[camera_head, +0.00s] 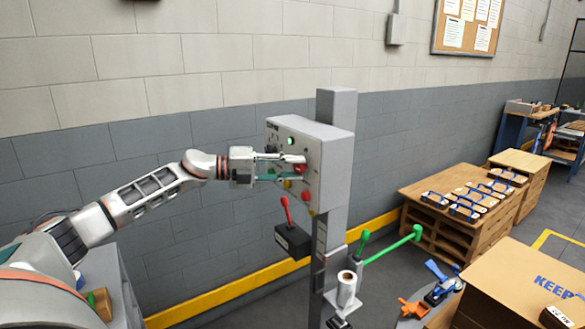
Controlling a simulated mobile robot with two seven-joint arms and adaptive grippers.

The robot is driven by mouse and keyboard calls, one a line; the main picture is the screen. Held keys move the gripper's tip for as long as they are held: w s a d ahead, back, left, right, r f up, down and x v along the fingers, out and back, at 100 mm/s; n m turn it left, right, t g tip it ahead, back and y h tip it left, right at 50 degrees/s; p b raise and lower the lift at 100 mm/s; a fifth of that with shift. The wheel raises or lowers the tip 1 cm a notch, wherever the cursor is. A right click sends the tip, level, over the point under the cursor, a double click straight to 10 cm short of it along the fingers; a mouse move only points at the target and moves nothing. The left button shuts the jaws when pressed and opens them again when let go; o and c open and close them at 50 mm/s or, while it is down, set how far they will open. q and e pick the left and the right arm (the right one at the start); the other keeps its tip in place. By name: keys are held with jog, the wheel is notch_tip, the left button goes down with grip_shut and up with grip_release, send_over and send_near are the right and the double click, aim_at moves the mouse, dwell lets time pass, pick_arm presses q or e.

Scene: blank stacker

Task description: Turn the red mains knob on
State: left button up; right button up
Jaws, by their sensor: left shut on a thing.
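A grey control box (332,165) is mounted on a grey post, with its panel facing left. My left gripper (294,168) reaches in from the left and is shut on a red knob (300,169) on that panel. The fingers partly cover the knob, so its turn angle cannot be read. Below it on the panel are a red button (306,195) and a smaller reddish one beside it. A green lamp (290,141) shows near the top of the panel. My right gripper is not in view.
A dark box with a red-topped lever (286,213) sits below the panel. Green levers (392,245) and a white roll (346,288) are beside the post. A wooden bench (440,195) with several blue-handled items and a cardboard box (510,285) stand at right.

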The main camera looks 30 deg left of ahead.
pick_arm(q)
jog(key=shift+d+f, duration=0.1)
jog(key=o, duration=1.1)
jog(key=shift+v, duration=6.05)
